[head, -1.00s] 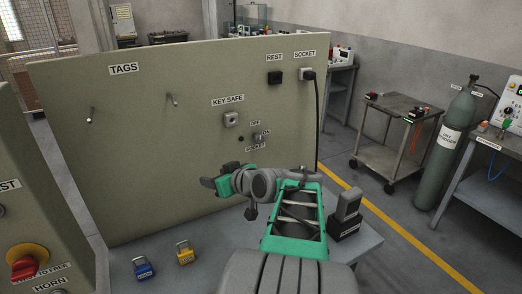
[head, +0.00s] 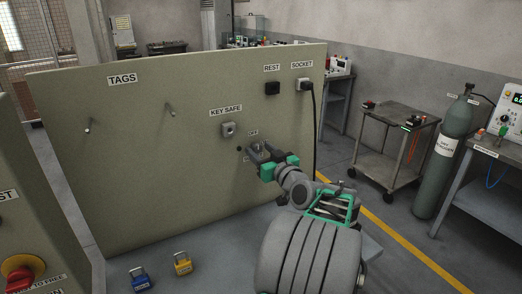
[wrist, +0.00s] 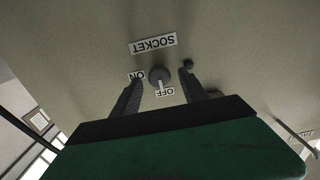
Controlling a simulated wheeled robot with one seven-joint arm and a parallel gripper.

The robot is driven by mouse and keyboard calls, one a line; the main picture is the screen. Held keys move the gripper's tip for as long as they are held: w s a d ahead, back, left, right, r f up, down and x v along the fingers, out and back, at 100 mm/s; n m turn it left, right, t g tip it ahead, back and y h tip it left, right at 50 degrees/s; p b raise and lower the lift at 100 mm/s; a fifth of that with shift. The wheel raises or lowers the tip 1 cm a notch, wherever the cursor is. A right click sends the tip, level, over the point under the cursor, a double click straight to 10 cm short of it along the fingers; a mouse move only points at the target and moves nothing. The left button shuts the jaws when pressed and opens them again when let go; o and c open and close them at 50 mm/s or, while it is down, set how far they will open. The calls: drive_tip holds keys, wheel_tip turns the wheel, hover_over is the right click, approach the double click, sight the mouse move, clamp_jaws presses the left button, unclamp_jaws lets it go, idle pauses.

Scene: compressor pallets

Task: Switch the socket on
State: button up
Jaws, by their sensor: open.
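The socket switch is a small round dark knob (wrist: 159,74) on the beige panel (head: 190,190), between the SOCKET, ON and OFF labels in the wrist view, which is upside down. Its pale pointer mark lies toward OFF. My gripper (wrist: 163,78) is open, with one dark finger on each side of the knob; whether they touch it cannot be told. In the head view my gripper (head: 257,149) is at the panel and hides the knob and most of its labels. The socket (head: 304,84) at the panel's upper right has a black plug and cable.
The key safe (head: 228,130) is just up and left of my gripper. An empty REST holder (head: 272,88) and two tag hooks (head: 169,109) are on the panel. A blue padlock (head: 140,279) and a yellow padlock (head: 182,264) lie on the bench below.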

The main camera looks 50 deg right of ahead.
clamp_jaws()
idle(0.4)
idle(0.4)
drive_tip(key=m+b, duration=0.1)
drive_tip(key=m, duration=0.2)
drive_tip(key=shift+f+m, duration=0.1)
drive_tip(key=shift+m, duration=0.2)
drive_tip(key=m, duration=0.5)
drive_tip(key=shift+d+p, duration=0.1)
drive_tip(key=shift+p, duration=0.2)
drive_tip(key=m+p, duration=0.2)
drive_tip(key=m, duration=0.3)
drive_tip(key=shift+m+p, duration=1.25)
drive_tip(key=shift+m, duration=0.85)
drive_tip(key=shift+f, duration=0.1)
